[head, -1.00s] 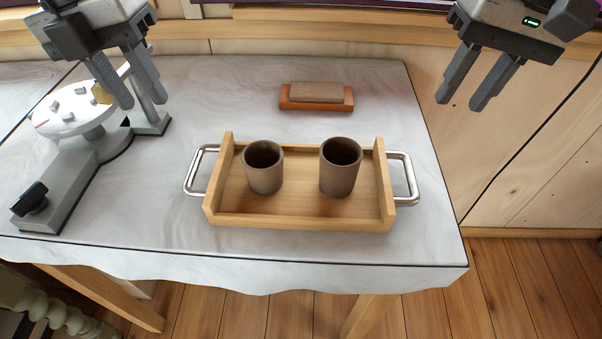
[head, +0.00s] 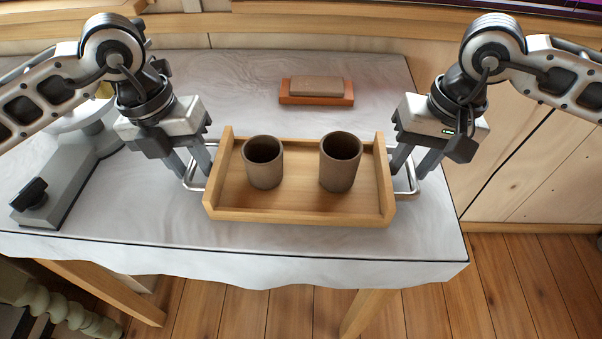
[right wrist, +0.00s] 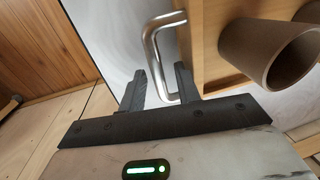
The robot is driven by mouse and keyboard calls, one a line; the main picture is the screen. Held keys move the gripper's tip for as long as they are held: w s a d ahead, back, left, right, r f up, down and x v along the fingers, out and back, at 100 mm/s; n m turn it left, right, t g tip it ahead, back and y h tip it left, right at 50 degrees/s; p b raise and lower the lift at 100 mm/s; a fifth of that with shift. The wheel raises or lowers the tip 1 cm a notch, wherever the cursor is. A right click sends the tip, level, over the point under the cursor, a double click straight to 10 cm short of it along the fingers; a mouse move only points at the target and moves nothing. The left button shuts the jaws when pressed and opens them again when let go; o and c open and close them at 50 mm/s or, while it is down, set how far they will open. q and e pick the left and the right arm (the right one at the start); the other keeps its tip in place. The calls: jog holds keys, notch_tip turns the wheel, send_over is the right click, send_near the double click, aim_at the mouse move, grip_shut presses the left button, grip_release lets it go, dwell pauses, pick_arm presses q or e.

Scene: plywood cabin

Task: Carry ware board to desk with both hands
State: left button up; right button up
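The ware board (head: 300,216), a wooden tray with raised ends and a metal handle at each end, rests on the cloth-covered table. Two brown clay cups stand upright on it, a left one (head: 264,168) and a taller right one (head: 340,165). My left gripper (head: 190,176) is at the left handle (head: 190,183), its fingers apart on either side of the bar. My right gripper (head: 411,177) is at the right handle (head: 413,184). In the right wrist view, the fingers stand open with the handle bar (right wrist: 152,52) between them; a gap shows.
A brown block on an orange base (head: 316,98) lies behind the board. A grey device with a black knob (head: 30,194) stands at the left of the table (head: 240,252). The plank floor (head: 510,290) is clear at front right.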

pick_arm(q)
jog(key=shift+d+f, duration=0.1)
jog(key=shift+f, duration=0.4)
pick_arm(e)
jog(key=shift+a+f, duration=0.1)
jog(key=shift+f, duration=0.4)
pick_arm(q)
grip_shut()
pick_arm(e)
grip_shut()
pick_arm(q)
jog(key=shift+r, duration=0.15)
pick_arm(e)
jog(key=shift+r, duration=0.1)
